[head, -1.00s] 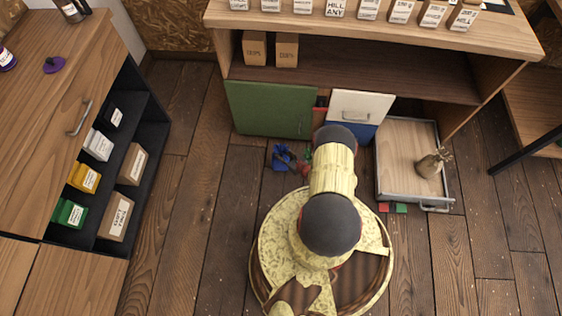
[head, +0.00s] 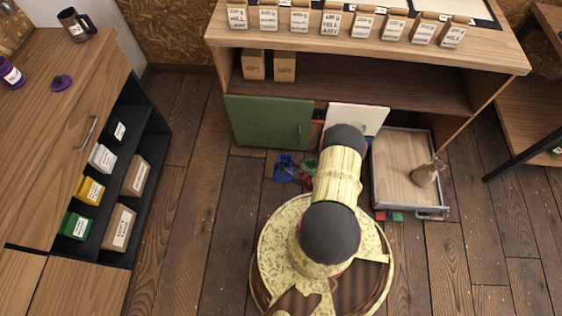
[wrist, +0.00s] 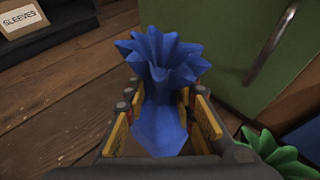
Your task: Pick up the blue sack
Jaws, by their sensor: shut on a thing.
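The blue sack (wrist: 162,128) has a gathered, ruffled top and is upright in the wrist view. My gripper (wrist: 160,112) is shut on it, with a yellow-padded finger on each side of its neck. In the head view the blue sack (head: 284,170) shows small near the floor, in front of the green cabinet door. My gripper (head: 300,172) is beside it there, partly hidden by my arm.
A green sack (wrist: 275,152) stands right of the blue one, close to the green door (head: 265,121). An open drawer (head: 400,211) holding a tan sack (head: 425,174) juts out at right. A shelf unit (head: 125,165) stands at left; the floor between is clear.

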